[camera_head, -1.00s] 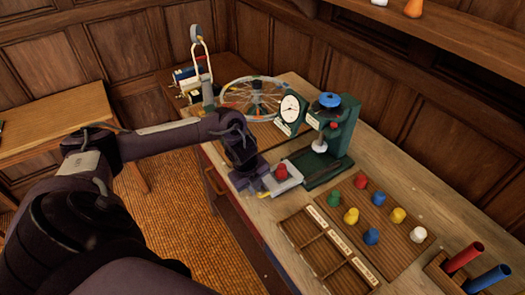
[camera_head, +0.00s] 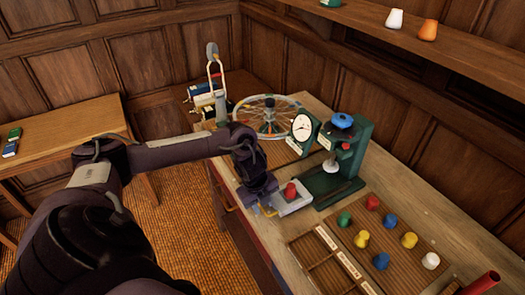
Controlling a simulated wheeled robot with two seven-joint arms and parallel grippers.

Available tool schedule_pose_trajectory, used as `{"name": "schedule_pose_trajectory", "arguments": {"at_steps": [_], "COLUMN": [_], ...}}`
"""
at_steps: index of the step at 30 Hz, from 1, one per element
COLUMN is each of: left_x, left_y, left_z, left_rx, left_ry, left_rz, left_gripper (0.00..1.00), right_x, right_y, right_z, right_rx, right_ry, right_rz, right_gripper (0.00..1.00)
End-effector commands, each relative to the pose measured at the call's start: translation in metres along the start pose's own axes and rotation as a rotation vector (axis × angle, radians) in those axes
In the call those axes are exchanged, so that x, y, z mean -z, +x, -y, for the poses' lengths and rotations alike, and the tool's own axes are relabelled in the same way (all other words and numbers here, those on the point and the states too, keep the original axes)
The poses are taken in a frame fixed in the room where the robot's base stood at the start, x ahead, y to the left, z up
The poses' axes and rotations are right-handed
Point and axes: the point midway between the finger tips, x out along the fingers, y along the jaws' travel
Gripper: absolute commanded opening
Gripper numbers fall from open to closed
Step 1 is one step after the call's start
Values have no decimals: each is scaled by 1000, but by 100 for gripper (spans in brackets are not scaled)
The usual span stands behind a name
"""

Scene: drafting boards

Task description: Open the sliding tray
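A small pale grey tray (camera_head: 293,206) with a red peg (camera_head: 291,191) on it sits near the bench's front left edge, in front of the green press. I cannot tell for sure that this is the sliding tray. My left gripper (camera_head: 267,209) is at the tray's left side, low over the bench edge, pointing down. Its fingertips are small and partly hidden, so whether they are open or touching the tray is unclear. My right gripper is not in view.
A green press (camera_head: 340,165) stands behind the tray, beside a dial gauge (camera_head: 302,128) and a spoked wheel (camera_head: 266,117). Right of the tray are a divided wooden box (camera_head: 322,265) and a peg board (camera_head: 397,225) with several coloured pegs. A side table (camera_head: 65,130) stands left.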

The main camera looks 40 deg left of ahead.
Motion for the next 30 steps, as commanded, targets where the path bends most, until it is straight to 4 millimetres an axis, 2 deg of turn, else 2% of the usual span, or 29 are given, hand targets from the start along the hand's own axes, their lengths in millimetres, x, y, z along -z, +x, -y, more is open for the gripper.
{"name": "schedule_pose_trajectory", "arguments": {"at_steps": [6,12,17,30], "left_x": [-1,0,0,0], "left_y": [-37,-62,-68,-68], "left_z": [1,0,0,0], "left_rx": [4,2,0,0], "left_ry": [3,2,0,0], "left_rz": [4,2,2,1], "left_gripper": [31,31,31,31], "right_x": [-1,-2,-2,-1], "right_y": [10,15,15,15], "right_z": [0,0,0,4], "right_rx": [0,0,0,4], "right_ry": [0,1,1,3], "right_rz": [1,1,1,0], "right_gripper": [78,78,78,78]}}
